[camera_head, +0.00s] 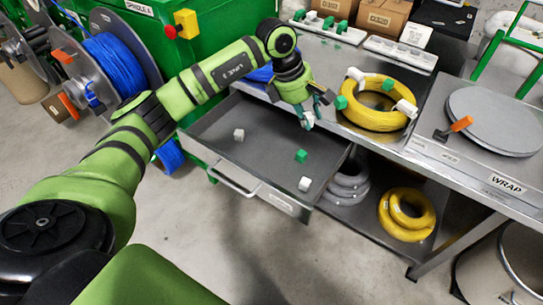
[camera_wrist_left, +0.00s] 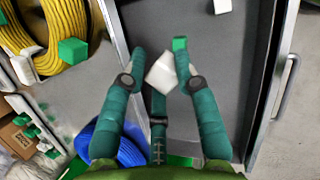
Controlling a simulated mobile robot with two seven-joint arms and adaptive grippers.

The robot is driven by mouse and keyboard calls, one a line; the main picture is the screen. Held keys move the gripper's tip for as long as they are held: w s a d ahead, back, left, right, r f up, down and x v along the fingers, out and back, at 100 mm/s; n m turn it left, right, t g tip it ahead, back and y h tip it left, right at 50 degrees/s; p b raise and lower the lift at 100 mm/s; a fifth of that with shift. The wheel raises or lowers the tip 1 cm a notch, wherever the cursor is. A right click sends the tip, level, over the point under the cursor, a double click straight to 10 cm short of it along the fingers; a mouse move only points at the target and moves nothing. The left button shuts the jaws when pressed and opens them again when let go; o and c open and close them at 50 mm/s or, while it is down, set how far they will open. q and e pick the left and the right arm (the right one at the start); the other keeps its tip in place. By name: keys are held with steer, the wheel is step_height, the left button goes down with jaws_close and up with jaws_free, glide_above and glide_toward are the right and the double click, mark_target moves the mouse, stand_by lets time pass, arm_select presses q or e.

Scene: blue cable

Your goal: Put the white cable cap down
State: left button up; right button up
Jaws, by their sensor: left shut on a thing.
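My left gripper (camera_head: 309,112) is shut on a white cable cap (camera_head: 307,121) and holds it above the open drawer (camera_head: 214,163), near its right rear side. In the left wrist view the cap (camera_wrist_left: 161,73) sits tilted between the two fingertips of the left gripper (camera_wrist_left: 160,62). Inside the drawer lie a white cap (camera_head: 239,134), a green cap (camera_head: 301,156) and another white cap (camera_head: 305,184) near the front right corner. The drawer floor (camera_wrist_left: 225,75) shows under the gripper in the left wrist view. My right gripper is out of view.
A yellow cable coil (camera_head: 374,121) with white and green caps lies on the bench right of the gripper. Grey disks (camera_head: 495,122) and an orange-handled tool (camera_head: 455,128) are farther right. Yellow coils (camera_head: 407,216) lie on the lower shelf. The drawer's middle has bare floor.

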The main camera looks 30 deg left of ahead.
arm_select(q)
steer(key=w+a+f+n+t+y+b, duration=0.2)
steer(key=w+a+f+n+y+b, duration=0.15)
steer(key=w+a+f+n, duration=0.35)
steer(key=n, duration=0.1)
glide_above(260, 145)
steer(key=s, duration=0.2)
steer(key=f, duration=0.5)
steer(key=shift+w+f+b, duration=0.25)
steer(key=shift+f+b, duration=0.05)
step_height(260, 145, down, 4)
steer(key=shift+a+r, duration=0.1)
steer(key=shift+f+b, duration=0.3)
steer(key=shift+b, duration=0.05)
steer(key=o, duration=0.8)
steer(key=shift+o, duration=1.3)
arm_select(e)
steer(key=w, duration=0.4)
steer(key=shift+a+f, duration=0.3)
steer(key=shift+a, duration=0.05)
